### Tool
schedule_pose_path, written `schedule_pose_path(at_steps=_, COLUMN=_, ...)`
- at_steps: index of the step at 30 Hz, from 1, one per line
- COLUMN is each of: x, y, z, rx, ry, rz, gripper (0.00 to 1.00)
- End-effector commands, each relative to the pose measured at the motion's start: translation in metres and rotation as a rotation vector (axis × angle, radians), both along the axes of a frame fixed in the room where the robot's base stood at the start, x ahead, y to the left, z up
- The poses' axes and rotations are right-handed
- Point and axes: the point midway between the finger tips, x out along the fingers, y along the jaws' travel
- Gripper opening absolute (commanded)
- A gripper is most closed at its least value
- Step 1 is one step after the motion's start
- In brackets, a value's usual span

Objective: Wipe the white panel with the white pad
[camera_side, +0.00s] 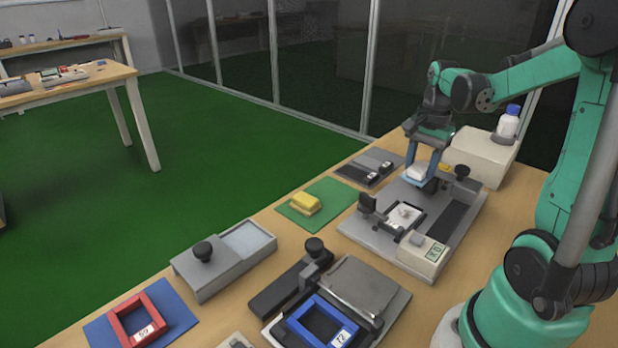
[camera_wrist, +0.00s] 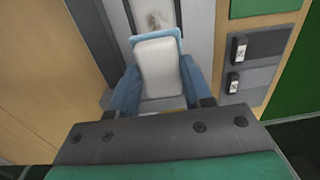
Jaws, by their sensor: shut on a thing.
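My gripper (camera_side: 420,176) has blue fingers and points down over the far part of the grey test fixture (camera_side: 386,236). It is shut on the white pad (camera_side: 416,172), which shows between the fingers. In the wrist view my gripper (camera_wrist: 158,84) has a blue finger on each side of the pad (camera_wrist: 158,66). The pad appears apart from the panel. Whether it touches the fixture below is hidden.
A black clamp post (camera_side: 367,204) stands left of the panel, a black knob (camera_side: 462,172) right of my gripper. A display box (camera_side: 422,256) sits at the fixture's front. A white block (camera_side: 478,156) carries a bottle (camera_side: 507,126). A yellow sponge (camera_side: 304,203) lies on a green mat (camera_side: 328,190).

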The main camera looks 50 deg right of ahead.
Motion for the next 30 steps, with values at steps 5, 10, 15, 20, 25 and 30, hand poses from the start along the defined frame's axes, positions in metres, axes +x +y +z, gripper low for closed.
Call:
schedule_pose_path(at_steps=5, x=0.000, y=-0.001, z=-0.010, rx=0.000, ry=0.000, rz=-0.003, gripper=0.06)
schedule_pose_path(at_steps=10, x=0.000, y=0.000, z=-0.024, rx=0.000, ry=0.000, rz=-0.001, gripper=0.06)
schedule_pose_path(at_steps=15, x=0.000, y=0.000, z=-0.040, rx=0.000, ry=0.000, rz=0.000, gripper=0.06)
schedule_pose_path(at_steps=20, x=0.000, y=0.000, z=-0.054, rx=0.000, ry=0.000, rz=0.001, gripper=0.06)
schedule_pose_path(at_steps=25, x=0.001, y=0.000, z=-0.072, rx=0.000, ry=0.000, rz=0.001, gripper=0.06)
schedule_pose_path(at_steps=30, x=0.000, y=0.012, z=-0.074, rx=0.000, ry=0.000, rz=0.004, gripper=0.00)
